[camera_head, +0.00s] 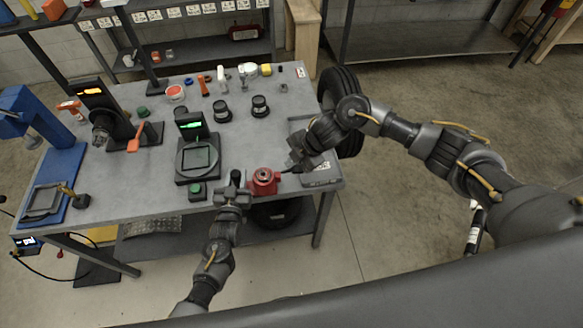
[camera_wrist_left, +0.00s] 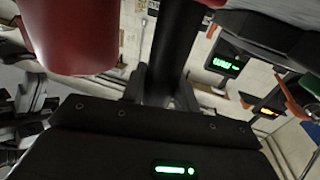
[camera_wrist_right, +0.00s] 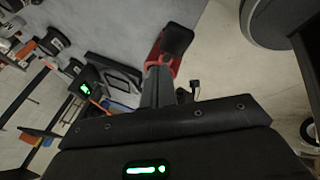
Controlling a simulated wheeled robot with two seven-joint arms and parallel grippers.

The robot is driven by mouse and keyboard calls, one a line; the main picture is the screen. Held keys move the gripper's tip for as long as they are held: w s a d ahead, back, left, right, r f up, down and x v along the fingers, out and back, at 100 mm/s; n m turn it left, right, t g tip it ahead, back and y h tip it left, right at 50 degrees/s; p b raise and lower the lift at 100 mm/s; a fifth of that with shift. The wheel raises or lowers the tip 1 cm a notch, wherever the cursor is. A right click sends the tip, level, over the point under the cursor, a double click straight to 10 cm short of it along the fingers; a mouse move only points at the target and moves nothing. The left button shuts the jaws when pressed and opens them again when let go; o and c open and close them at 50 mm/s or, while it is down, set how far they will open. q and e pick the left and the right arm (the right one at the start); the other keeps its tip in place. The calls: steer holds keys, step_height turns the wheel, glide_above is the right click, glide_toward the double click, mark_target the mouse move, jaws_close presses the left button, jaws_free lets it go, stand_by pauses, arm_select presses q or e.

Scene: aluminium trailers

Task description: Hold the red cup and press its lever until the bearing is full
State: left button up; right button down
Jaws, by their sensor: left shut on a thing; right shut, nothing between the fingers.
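The red cup (camera_head: 264,183) is at the table's front edge; it also shows large in the left wrist view (camera_wrist_left: 80,35) and in the right wrist view (camera_wrist_right: 157,57). My left gripper (camera_head: 234,190) is just left of the cup, shut on an upright dark part that looks like its handle (camera_wrist_left: 176,45). My right gripper (camera_head: 297,165) is right of the cup, shut and empty. Its fingers (camera_wrist_right: 156,85) point at the cup and overlap it in the right wrist view. A thin dark bar, possibly the lever, runs from the cup towards it. I cannot make out the bearing.
A device with a green display (camera_head: 194,158) stands left of the cup, with a green button box (camera_head: 196,191) before it. Two dark round parts (camera_head: 222,110) (camera_head: 260,106) stand behind. A blue press (camera_head: 40,130) is at the far left. The grey tabletop (camera_head: 245,143) between is clear.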

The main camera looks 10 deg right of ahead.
steer(key=shift+r, duration=0.1)
steer(key=shift+w+a+r, duration=0.1)
steer(key=shift+a+r, duration=0.15)
steer(key=shift+r, duration=0.55)
steer(key=shift+s+a+r, duration=0.1)
steer(key=shift+a+r, duration=0.2)
steer(key=shift+r, duration=0.45)
steer(key=shift+w+a+r, duration=0.1)
steer(key=shift+a+r, duration=0.15)
steer(key=shift+r, duration=0.55)
stand_by(1.0)
steer(key=r, duration=0.2)
steer(key=a+r, duration=0.1)
steer(key=shift+r, duration=0.35)
glide_above(287, 171)
steer(key=d, duration=0.1)
steer(key=shift+d+f, duration=0.2)
steer(key=shift+f, duration=4.05)
steer(key=shift+d+f, duration=0.1)
steer(key=shift+f, duration=0.3)
